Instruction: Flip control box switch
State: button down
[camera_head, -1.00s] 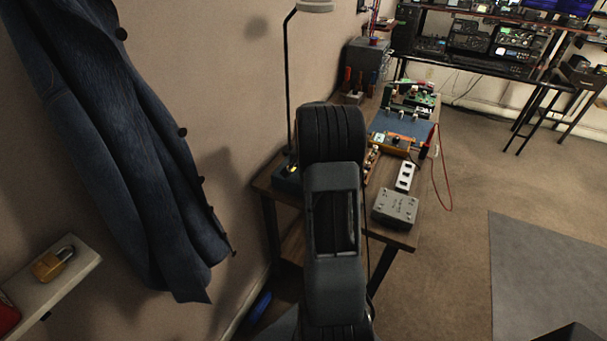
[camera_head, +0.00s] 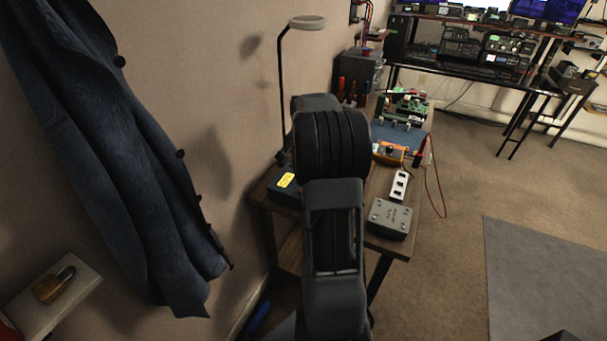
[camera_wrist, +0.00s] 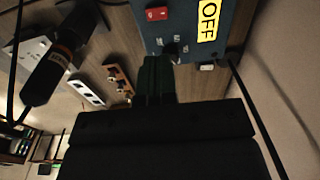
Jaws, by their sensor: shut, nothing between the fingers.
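A dark blue control box (camera_head: 281,194) with a yellow label sits on the wooden bench, left of my arm in the head view. The wrist view shows the box (camera_wrist: 185,24) close up, with a yellow OFF label (camera_wrist: 209,20), a red button (camera_wrist: 157,14) and a small switch (camera_wrist: 172,50). My gripper (camera_wrist: 156,64) is shut and empty. Its tips overlap the near edge of the box in the picture, close beside the switch. I cannot tell whether they touch it. My arm hides the gripper in the head view.
A thin lamp (camera_head: 307,23) stands behind the control box. The wall is close on the left.

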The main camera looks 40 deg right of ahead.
notch_tip(320, 180, up, 3)
dwell(0.3)
jog(key=s+a+r+n+t, duration=0.1)
jog(key=s+a+r+n, duration=0.15)
jog(key=a, duration=0.65)
jog(key=s+a+r+n+t, duration=0.15)
jog(key=a+n, duration=0.25)
jog(key=a, duration=0.4)
jog(key=s+a+f+n, duration=0.2)
jog(key=s+a+n, duration=0.5)
jog(key=s+a, duration=0.3)
jog(key=shift+s+a+f+t, duration=0.2)
jog(key=shift+s+a+t, duration=0.05)
jog(key=shift+a+t, duration=0.15)
